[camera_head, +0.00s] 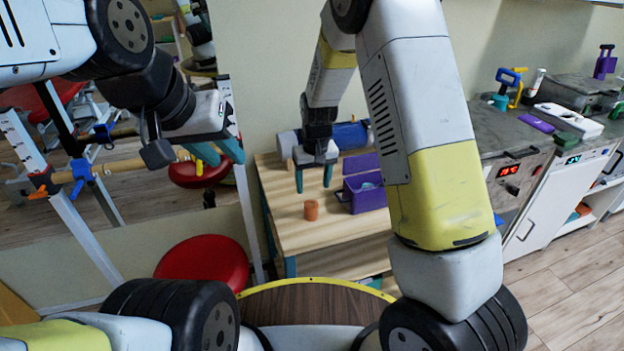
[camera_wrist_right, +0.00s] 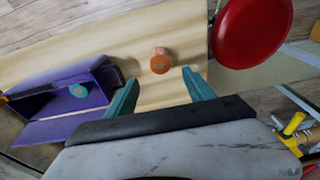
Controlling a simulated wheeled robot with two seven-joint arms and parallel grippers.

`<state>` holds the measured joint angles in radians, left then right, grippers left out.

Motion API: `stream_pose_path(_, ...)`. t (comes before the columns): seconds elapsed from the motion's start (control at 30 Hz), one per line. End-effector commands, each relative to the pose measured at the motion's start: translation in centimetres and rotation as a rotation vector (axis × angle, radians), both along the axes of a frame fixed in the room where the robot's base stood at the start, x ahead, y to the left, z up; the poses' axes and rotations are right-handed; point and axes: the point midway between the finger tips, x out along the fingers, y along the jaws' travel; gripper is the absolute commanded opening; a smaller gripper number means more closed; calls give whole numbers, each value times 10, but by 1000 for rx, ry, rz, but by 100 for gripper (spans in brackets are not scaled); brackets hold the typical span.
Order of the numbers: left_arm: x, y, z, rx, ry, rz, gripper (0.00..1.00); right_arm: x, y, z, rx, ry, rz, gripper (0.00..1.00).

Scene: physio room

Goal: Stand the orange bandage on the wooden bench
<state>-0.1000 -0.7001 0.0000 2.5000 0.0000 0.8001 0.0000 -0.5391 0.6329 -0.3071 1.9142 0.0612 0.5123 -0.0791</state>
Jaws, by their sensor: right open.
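The orange bandage (camera_head: 311,210) is a small roll standing upright on the wooden bench (camera_head: 340,227), near its left front part. In the right wrist view the orange bandage (camera_wrist_right: 161,62) stands on the bench (camera_wrist_right: 185,38) beyond the fingertips, in line with the gap between them. My right gripper (camera_head: 313,185) is open and empty above the bench, behind and above the bandage in the head view; its teal fingers (camera_wrist_right: 160,88) are apart. My left gripper (camera_head: 221,155) is at the left, away from the bench, with its teal fingers apart and nothing between them.
A purple open box (camera_head: 366,194) with a teal roll in it stands right of the bandage. A blue roller (camera_head: 350,135) lies at the bench's back. A red stool (camera_head: 205,262) stands left of the bench. A grey counter (camera_head: 520,132) is at the right.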

Motion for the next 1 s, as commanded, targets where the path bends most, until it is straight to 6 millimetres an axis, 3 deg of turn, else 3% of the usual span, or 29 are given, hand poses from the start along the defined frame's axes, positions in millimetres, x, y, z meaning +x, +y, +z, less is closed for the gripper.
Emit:
stream_pose_path(0.27,0,0,0,0,0,0,31,-7,-7,35,23,-9,-16,62)
stream_pose_path(0.43,0,0,0,0,0,0,31,-31,-32,98,106,-49,-69,62)
stream_pose_path(0.7,0,0,0,0,0,0,31,-108,-82,199,222,-151,-145,62)
stream_pose_path(0.83,0,0,0,0,0,0,31,-153,-104,231,250,-215,-176,62)
stream_pose_path(1.0,0,0,0,0,0,0,31,-209,-124,253,255,-297,-211,62)
